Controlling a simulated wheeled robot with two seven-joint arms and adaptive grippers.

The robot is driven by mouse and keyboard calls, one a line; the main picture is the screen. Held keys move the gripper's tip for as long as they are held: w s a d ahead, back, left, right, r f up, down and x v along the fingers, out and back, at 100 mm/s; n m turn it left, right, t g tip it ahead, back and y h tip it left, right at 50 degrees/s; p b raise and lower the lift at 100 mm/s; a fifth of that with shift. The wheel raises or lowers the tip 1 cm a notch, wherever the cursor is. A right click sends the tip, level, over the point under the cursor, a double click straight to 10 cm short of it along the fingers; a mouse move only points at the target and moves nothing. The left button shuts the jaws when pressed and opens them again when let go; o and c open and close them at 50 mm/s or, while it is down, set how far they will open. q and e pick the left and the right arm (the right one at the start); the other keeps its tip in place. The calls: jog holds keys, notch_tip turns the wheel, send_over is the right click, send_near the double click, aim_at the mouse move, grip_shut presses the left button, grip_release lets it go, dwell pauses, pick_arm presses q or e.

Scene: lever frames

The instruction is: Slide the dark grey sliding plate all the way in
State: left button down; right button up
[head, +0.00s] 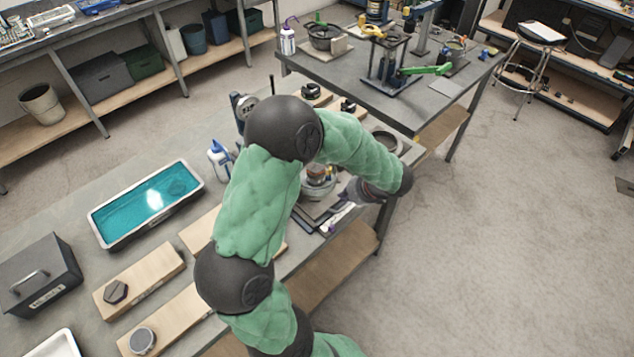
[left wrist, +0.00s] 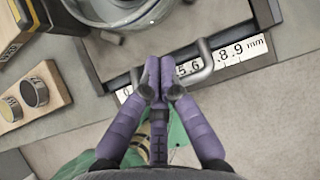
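In the left wrist view a grey sliding plate (left wrist: 160,40) lies between two dark rails. It has a bent metal handle (left wrist: 206,58) at its near edge. A white millimetre scale (left wrist: 232,52) runs along that edge, with numbers up to 9 showing. My left gripper (left wrist: 159,62) has its purple fingers together at the handle, their tips over the plate side of the bar. I see nothing held between them; contact with the handle is unclear. In the head view the plate is partly hidden by my green arm, and the scale (head: 338,219) shows beside my wrist. My right gripper is out of view.
A glass vessel (left wrist: 120,12) stands at the plate's far end. A wooden block with round metal pieces (left wrist: 32,95) lies to the left. In the head view a teal-filled tray (head: 100,217) and a dark box (head: 65,268) stand further left. Open floor lies right.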

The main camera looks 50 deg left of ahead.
aim_at(323, 181)
pick_arm(q)
jog(key=shift+s+a, duration=0.25)
jog(key=shift+a, duration=1.7)
jog(key=shift+s+a, duration=0.2)
jog(key=shift+a, duration=1.7)
jog(key=shift+s+a+p, duration=0.25)
jog(key=shift+a, duration=1.85)
jog(key=shift+s+a+p, duration=0.2)
jog(key=shift+a, duration=1.9)
jog(key=shift+d, duration=0.1)
jog(key=shift+w+d+r+p, duration=0.1)
jog(key=shift+d+r+p, duration=0.35)
jog(key=shift+d, duration=0.5)
jog(key=shift+w+d+r+p, duration=0.1)
jog(key=shift+d+r+p, duration=0.2)
jog(key=shift+d+r, duration=0.5)
jog(key=shift+w+d+r+p, duration=0.1)
jog(key=shift+d+r+p, duration=0.25)
jog(key=shift+d, duration=0.8)
jog(key=shift+f, duration=0.1)
jog(key=shift+d, duration=0.1)
